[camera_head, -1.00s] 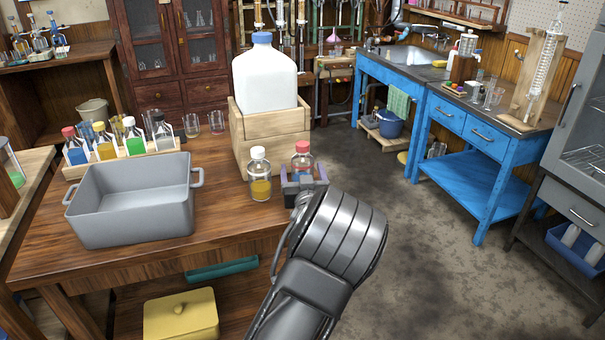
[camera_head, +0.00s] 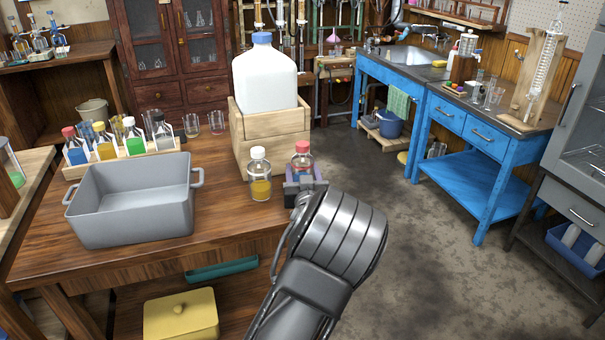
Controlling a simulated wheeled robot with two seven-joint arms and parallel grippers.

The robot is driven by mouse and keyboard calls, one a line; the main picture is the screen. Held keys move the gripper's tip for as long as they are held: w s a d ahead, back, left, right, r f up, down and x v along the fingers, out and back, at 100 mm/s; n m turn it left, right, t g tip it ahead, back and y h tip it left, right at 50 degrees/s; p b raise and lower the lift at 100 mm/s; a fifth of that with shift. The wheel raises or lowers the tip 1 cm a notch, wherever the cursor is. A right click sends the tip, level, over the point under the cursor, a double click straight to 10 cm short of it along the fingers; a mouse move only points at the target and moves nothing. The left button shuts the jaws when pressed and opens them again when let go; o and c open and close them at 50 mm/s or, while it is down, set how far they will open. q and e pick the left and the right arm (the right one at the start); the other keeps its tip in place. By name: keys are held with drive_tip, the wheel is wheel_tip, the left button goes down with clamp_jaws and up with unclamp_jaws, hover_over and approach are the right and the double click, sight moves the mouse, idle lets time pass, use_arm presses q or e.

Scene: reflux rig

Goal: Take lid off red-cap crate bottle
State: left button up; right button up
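A wooden crate (camera_head: 128,162) at the left of the table holds a row of bottles. Its leftmost bottle (camera_head: 75,148) has a red cap and blue liquid. Another red-capped bottle (camera_head: 303,159) stands near the table's right edge. My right gripper (camera_head: 304,184) is at this second bottle and hides its lower part. Its fingers reach around the bottle's sides, but I cannot tell whether they grip it. The red cap is on the bottle. My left gripper is not in view.
A white-capped bottle with amber liquid (camera_head: 260,175) stands just left of my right gripper. A large white jug (camera_head: 265,78) sits in a wooden box (camera_head: 272,138) behind it. A grey tub (camera_head: 130,215) fills the table's front left.

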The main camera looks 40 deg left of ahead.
sight(302, 143)
use_arm(q)
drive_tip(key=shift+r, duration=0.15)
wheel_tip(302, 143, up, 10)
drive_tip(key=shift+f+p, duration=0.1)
drive_tip(key=shift+p, duration=0.9)
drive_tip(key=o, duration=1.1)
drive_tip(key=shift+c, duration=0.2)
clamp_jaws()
